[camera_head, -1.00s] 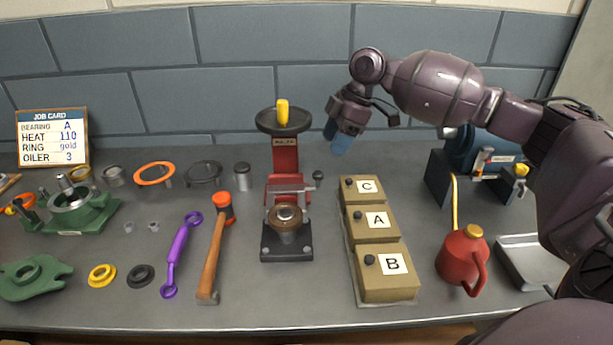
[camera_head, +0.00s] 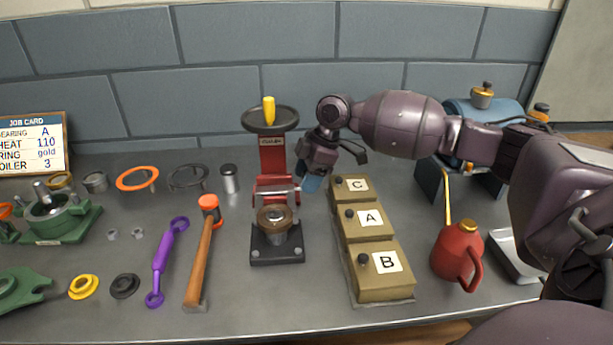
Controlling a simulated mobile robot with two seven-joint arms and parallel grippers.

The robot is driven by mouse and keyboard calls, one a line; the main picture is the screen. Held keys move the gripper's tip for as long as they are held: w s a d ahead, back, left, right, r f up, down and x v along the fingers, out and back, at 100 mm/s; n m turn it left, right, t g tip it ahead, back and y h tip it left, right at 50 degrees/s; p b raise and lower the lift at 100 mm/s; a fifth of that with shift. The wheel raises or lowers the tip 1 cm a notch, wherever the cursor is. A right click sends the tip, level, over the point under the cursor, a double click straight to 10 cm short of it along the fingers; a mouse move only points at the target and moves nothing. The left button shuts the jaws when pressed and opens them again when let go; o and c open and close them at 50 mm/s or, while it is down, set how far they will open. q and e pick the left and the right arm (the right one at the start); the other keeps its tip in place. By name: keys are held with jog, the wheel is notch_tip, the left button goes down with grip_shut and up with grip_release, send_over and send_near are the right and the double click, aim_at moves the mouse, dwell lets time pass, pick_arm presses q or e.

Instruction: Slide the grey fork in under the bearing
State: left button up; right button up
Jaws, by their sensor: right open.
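The red press (camera_head: 272,155) stands at the middle of the bench on a dark base. The grey fork (camera_head: 276,190) sits on the press, above and behind the bearing. The bearing (camera_head: 274,218), a brownish ring, rests on a pale round support on the press base. The fork is apart from the bearing, not under it. My right gripper (camera_head: 312,182) points down with blue fingertips just right of the press, at the fork's handle end. It is open; the fork's black knob is hidden behind it. My left gripper is not in view.
Three tan boxes marked C, A and B (camera_head: 378,270) stand right of the press. A red oil can (camera_head: 457,250) is farther right. A hammer (camera_head: 203,255) and purple wrench (camera_head: 165,262) lie left. A job card (camera_head: 35,145) stands at the back left.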

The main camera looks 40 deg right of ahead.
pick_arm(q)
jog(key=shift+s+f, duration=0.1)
pick_arm(e)
grip_shut()
jog(key=shift+s+r, duration=0.1)
jog(key=s+a+p, duration=0.1)
jog(key=p, duration=0.1)
jog(key=s+a+p, duration=0.1)
jog(key=s, duration=0.1)
jog(key=s+a+p, duration=0.1)
jog(key=s+p, duration=0.1)
jog(key=shift+s+a+r+p, duration=0.1)
jog(key=shift+a+p, duration=0.1)
jog(key=shift+p, duration=0.15)
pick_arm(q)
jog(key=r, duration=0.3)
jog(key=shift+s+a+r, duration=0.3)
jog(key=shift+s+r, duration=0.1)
pick_arm(e)
jog(key=shift+s+f, duration=0.1)
jog(key=shift+f, duration=0.2)
